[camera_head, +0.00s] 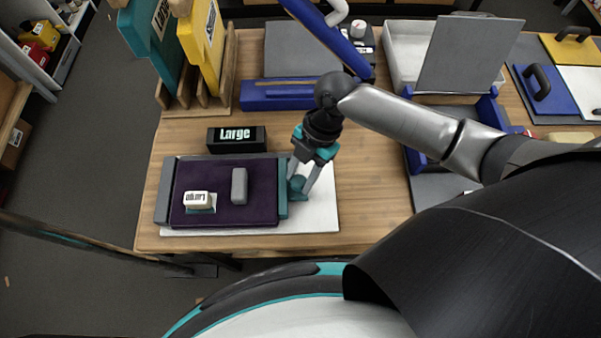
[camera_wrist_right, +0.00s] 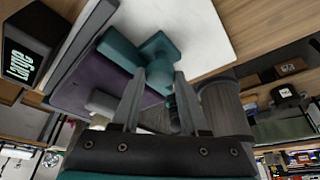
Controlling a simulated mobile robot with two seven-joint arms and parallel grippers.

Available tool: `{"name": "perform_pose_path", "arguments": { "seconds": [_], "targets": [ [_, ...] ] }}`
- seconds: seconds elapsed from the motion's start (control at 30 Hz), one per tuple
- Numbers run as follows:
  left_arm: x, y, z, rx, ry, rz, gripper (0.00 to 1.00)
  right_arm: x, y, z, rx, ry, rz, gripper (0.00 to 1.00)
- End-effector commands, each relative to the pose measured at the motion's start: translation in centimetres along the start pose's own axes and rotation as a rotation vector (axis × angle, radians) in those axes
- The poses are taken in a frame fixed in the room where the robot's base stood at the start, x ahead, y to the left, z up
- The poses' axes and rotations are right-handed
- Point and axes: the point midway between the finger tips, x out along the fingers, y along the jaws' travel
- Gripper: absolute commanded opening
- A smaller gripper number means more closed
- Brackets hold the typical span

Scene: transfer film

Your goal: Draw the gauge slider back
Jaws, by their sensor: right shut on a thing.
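The gauge slider is a teal bar (camera_head: 283,190) with a teal knob, at the right edge of a purple-topped plate (camera_head: 258,207). The plate lies on a white board (camera_head: 322,208). My right gripper (camera_head: 298,182) comes down from above, its fingers shut around the knob. In the right wrist view the gripper (camera_wrist_right: 160,80) has its fingers at the teal knob (camera_wrist_right: 157,50), beside the bar (camera_wrist_right: 122,52) and the purple top (camera_wrist_right: 112,85). The fingers partly hide the knob. My left gripper is not in view.
A grey block (camera_head: 239,186) and a white lettered block (camera_head: 197,198) sit on the purple top. A black "Large" block (camera_head: 252,139) stands behind it. Teal and yellow boards stand in a wooden rack (camera_head: 226,92). Bare white board lies right of the slider.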

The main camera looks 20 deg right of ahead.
Motion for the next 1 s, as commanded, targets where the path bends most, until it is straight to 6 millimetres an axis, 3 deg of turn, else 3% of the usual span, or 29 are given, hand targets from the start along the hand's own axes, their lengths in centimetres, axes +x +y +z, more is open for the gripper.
{"name": "perform_pose_path", "arguments": {
  "seconds": [0.7, 1.0],
  "targets": [
    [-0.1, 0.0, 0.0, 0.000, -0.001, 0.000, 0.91, -0.1, -0.1, 0.1, 0.000, 0.000, 0.000, 0.00],
    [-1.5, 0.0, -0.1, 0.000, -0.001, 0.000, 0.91, -1.4, -3.1, 2.8, 0.004, -0.001, -0.003, 0.00]
  ]
}}
